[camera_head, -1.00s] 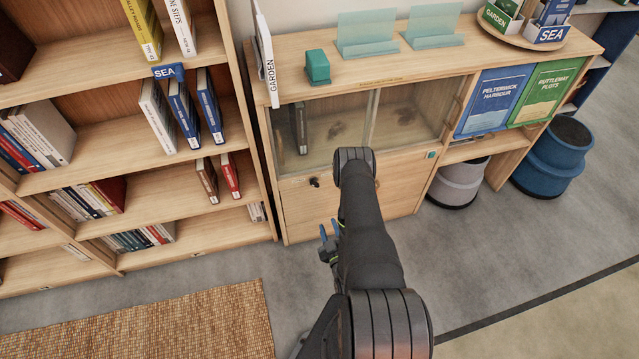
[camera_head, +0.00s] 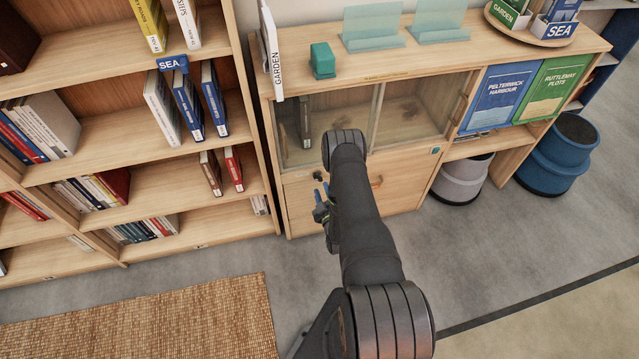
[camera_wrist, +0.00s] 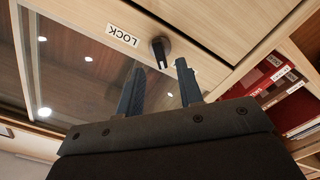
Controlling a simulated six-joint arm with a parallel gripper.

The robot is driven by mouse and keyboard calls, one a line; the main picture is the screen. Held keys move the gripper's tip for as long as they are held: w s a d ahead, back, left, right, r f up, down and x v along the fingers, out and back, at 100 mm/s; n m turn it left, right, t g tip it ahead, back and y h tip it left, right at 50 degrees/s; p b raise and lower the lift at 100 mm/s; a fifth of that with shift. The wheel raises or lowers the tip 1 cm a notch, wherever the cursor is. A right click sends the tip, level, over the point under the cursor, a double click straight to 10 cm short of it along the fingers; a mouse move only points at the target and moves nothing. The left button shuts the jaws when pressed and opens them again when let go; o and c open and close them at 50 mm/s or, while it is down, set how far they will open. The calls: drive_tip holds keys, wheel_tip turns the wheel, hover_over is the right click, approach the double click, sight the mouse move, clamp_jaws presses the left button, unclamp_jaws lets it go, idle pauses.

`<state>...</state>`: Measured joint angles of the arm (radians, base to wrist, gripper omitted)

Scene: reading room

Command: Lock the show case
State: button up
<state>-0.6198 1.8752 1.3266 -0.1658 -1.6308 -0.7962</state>
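The show case (camera_head: 415,108) is the glass-fronted part of the low wooden cabinet, with pale wood below the glass. A dark round lock knob (camera_head: 318,176) sits on the wood just under the left glass pane. In the wrist view the knob (camera_wrist: 160,48) stands beside a white label reading LOCK (camera_wrist: 123,35), which appears upside down. The knob bears a pale mark. My gripper (camera_wrist: 160,68) is open, its two blue-grey fingers apart with the knob just beyond the gap between their tips. In the head view my gripper (camera_head: 321,195) is right by the knob, partly hidden by my arm.
A teal block (camera_head: 323,60), clear stands (camera_head: 372,28) and a round tray (camera_head: 535,40) are on the cabinet top. A tall bookshelf (camera_head: 262,150) stands close on the left.

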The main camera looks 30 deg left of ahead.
sight(319, 181)
drive_tip(key=shift+x, duration=2.15)
drive_tip(key=shift+c, duration=0.4)
clamp_jaws()
